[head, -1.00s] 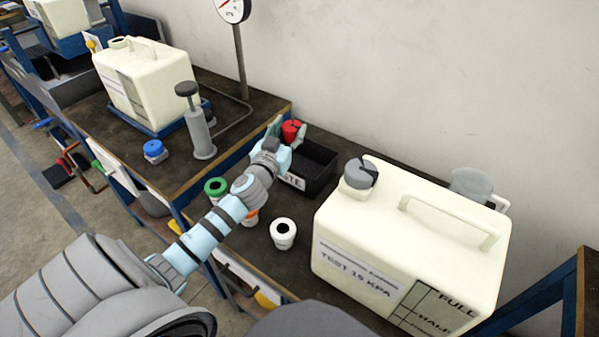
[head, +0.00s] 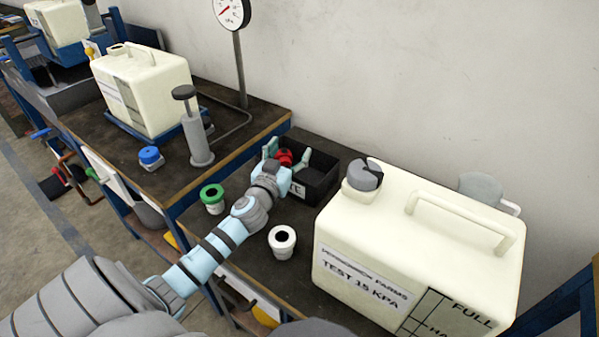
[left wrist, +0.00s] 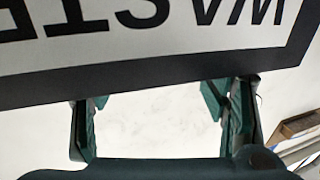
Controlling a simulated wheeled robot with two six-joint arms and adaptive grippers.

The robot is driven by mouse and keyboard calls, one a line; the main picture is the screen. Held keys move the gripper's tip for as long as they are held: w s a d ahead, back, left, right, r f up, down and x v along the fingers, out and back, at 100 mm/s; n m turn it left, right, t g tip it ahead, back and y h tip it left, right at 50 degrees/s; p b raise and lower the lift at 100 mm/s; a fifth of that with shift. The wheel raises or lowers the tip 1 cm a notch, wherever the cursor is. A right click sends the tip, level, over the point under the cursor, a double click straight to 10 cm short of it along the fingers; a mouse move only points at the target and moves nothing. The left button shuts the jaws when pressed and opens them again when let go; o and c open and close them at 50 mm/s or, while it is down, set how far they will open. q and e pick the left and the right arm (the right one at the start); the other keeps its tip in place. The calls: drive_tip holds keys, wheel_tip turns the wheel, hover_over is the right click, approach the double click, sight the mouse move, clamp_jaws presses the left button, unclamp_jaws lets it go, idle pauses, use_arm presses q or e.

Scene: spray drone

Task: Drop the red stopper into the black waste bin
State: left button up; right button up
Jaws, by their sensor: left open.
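The red stopper (head: 284,157) shows in the head view at the left end of the black waste bin (head: 322,180), partly hidden by my left gripper. My left gripper (head: 287,153) is at that end of the bin, its fingers open on either side of the stopper in this view. In the left wrist view, the open fingers (left wrist: 162,115) have nothing visible between them. The bin's WASTE label (left wrist: 150,35) fills the top of that view, upside down. The stopper does not show there. I cannot tell whether it rests on the bin floor. My right gripper is not in view.
A green-ringed cup (head: 212,198) and a white cup (head: 282,242) stand left of and in front of the bin. A large cream tank (head: 415,250) stands to the right. The raised bench (head: 240,135) with a pump (head: 198,140) is at the left.

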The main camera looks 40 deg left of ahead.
use_arm(q)
drive_tip(key=shift+r, duration=0.1)
wheel_tip(320, 180, up, 10)
idle(0.5)
